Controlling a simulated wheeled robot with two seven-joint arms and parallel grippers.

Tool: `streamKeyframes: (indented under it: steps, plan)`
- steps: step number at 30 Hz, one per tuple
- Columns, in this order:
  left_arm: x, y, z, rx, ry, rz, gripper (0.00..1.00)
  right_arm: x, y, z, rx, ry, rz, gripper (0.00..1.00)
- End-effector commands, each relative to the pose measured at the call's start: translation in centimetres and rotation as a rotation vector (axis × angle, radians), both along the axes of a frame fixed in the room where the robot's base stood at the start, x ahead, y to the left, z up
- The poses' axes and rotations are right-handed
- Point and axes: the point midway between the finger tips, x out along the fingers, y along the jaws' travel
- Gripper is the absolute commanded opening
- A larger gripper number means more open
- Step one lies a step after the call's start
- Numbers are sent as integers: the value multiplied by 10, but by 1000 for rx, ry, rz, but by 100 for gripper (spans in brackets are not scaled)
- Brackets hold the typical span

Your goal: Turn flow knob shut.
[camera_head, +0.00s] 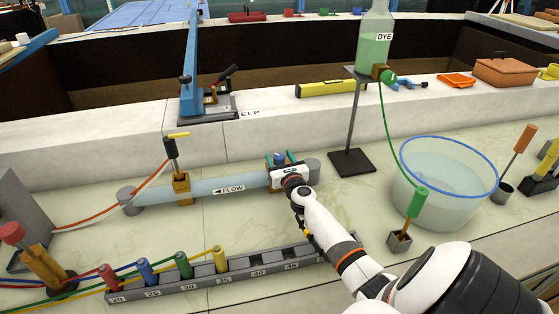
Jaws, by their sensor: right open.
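A clear tube (215,187) with a "FLOW" arrow label pointing left lies across the near counter. A blue knob (279,156) with a brownish mount sits near its right end, and I take it to be the flow knob. My right gripper (284,168) is at the knob, just in front of it, and hides its lower part. It is open, though its fingers are hard to make out. I cannot tell whether they touch the knob. My right arm comes in from the lower right. My left gripper is not in view.
A grey numbered rack (215,276) with coloured plugs lies in front of the tube. To the right stand a blue-rimmed clear tub (447,172) and a black-based stand (352,161) with a green dye bottle (374,45). A hinged blue lever (190,60) stands behind.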

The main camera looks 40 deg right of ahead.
Motion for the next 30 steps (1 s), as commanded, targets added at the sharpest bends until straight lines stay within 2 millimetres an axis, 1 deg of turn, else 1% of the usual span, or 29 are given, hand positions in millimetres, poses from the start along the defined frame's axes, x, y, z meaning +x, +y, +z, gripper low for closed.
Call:
streamKeyframes:
  steps: [3,10,18,25,30]
  plan:
    - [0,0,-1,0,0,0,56,4,-2,0,-1,0,0,55]
    - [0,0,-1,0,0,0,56,4,-2,0,-1,0,0,55]
    - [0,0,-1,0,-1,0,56,4,-2,0,0,0,0,12]
    - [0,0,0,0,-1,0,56,4,-1,0,2,-1,-23,12]
    - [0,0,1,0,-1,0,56,4,0,0,5,-1,-94,12]
